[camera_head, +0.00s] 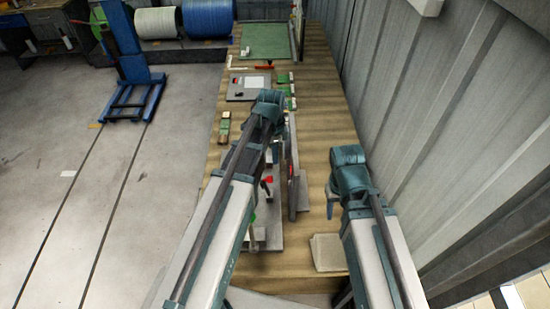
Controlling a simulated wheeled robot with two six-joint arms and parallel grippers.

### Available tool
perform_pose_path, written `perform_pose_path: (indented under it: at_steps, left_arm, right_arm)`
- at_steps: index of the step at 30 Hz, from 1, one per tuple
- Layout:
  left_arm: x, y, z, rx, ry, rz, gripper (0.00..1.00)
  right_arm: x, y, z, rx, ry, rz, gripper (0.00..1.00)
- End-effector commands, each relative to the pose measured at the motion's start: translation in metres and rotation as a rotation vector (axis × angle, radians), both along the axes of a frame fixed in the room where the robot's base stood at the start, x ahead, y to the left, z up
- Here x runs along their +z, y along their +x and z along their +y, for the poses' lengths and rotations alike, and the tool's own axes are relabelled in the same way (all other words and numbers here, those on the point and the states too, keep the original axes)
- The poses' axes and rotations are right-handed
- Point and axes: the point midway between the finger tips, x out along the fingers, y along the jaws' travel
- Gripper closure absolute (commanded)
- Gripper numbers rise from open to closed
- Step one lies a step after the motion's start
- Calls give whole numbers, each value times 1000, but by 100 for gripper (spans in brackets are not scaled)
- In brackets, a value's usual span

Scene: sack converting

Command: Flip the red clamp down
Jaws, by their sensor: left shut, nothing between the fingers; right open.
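A small red part, which looks like the red clamp (267,181), shows on a grey fixture (268,237) on the wooden table, just right of my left forearm. Its dark lever appears upright or tilted, but it is too small to tell. My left gripper (273,152) hangs below its wrist, beyond the red part in the picture. It is shut and empty, and mostly hidden by my own arm. My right gripper (331,203) is open and empty over the table's right side, apart from the fixture.
A tall narrow grey panel (292,185) stands right of the fixture. A pale block (326,252) lies at the near right of the table (314,110). A grey plate (248,87) and a green mat (264,42) lie farther back. A corrugated wall (400,100) borders the right.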

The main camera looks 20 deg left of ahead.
Motion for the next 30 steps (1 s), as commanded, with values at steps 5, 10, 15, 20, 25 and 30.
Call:
perform_pose_path:
  at_steps: [5,10,15,20,25,30]
  left_arm:
    - [-29,-1,-1,0,0,0,100]
    - [-53,-1,-2,0,0,0,100]
    - [-74,-1,-3,0,0,0,100]
    - [-83,-2,-4,0,0,0,100]
    - [-83,-2,-4,0,0,0,100]
    - [-82,-2,-4,0,0,0,100]
  right_arm:
    - [-29,0,0,1,0,-1,50]
    - [-53,0,0,6,0,-1,50]
    - [-74,0,0,11,-1,0,50]
    - [-83,0,0,14,-2,0,50]
    - [-83,0,0,15,-2,0,50]
    - [-82,0,0,15,-2,0,50]
